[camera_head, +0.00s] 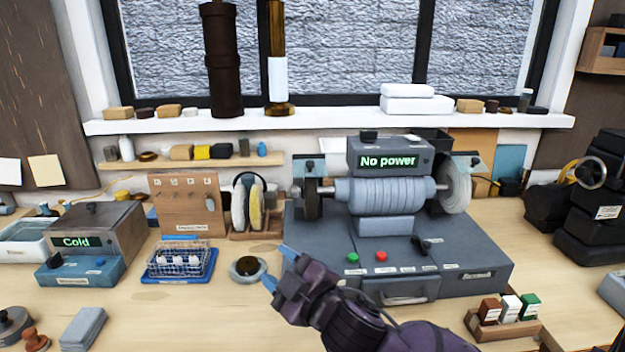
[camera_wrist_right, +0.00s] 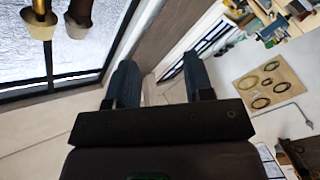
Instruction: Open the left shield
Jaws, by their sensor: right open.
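The bench grinder (camera_head: 385,225) stands in the middle of the bench, its display reading "No power". The left shield (camera_head: 301,168) is a small bluish see-through plate with a dark clamp, at the upper part of the dark left wheel (camera_head: 312,205). A similar right shield (camera_head: 477,160) is by the pale right wheel (camera_head: 455,188). My right gripper (camera_head: 279,268) is open and empty, in front of the machine's left front corner, below the left shield and apart from it. Its blue fingers also show spread in the right wrist view (camera_wrist_right: 160,82), with nothing between them. My left gripper is not seen.
A small round dish (camera_head: 248,270) lies just left of my right gripper. A wire basket on a blue tray (camera_head: 181,279), a pegboard (camera_head: 186,205) and a disc rack (camera_head: 258,236) stand to the left. A block holder (camera_head: 503,328) sits at front right.

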